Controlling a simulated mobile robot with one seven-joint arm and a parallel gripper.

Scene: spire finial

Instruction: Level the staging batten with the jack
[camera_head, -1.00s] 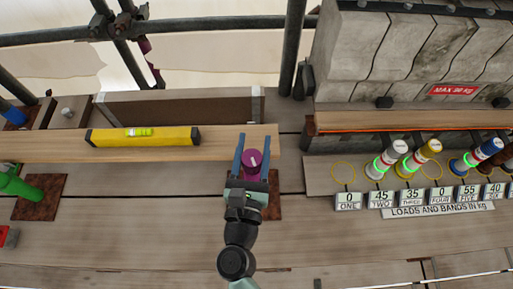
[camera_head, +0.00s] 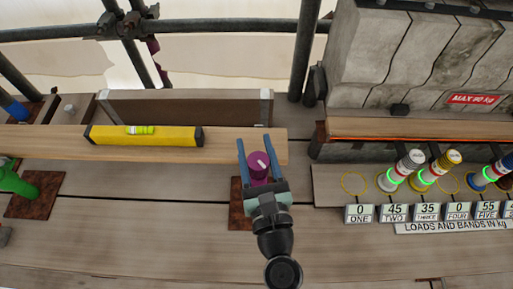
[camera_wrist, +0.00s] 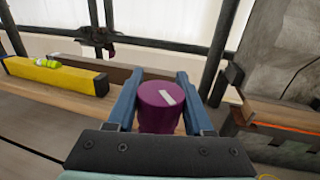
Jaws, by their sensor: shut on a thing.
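The staging batten (camera_head: 230,147) is a long pale plank running left to right. A yellow spirit level (camera_head: 170,136) lies on it; its green vial (camera_head: 140,130) shows, but the bubble is too small to read. The jack (camera_head: 258,172) has a round purple head with a white mark, near the batten's right end, above a rusty base plate (camera_head: 237,212). My gripper (camera_head: 254,143) is shut on the purple head, one blue finger on each side. In the wrist view the purple head (camera_wrist: 160,112) sits between both fingers, its white mark slanted. The jack's lower part is hidden.
A green jack (camera_head: 14,182) stands on another rusty plate at left. Banded cylinders (camera_head: 400,172) and number displays (camera_head: 410,213) line the right. A stone block (camera_head: 400,60) with a red load sign (camera_head: 472,99) stands behind. The front boards are clear.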

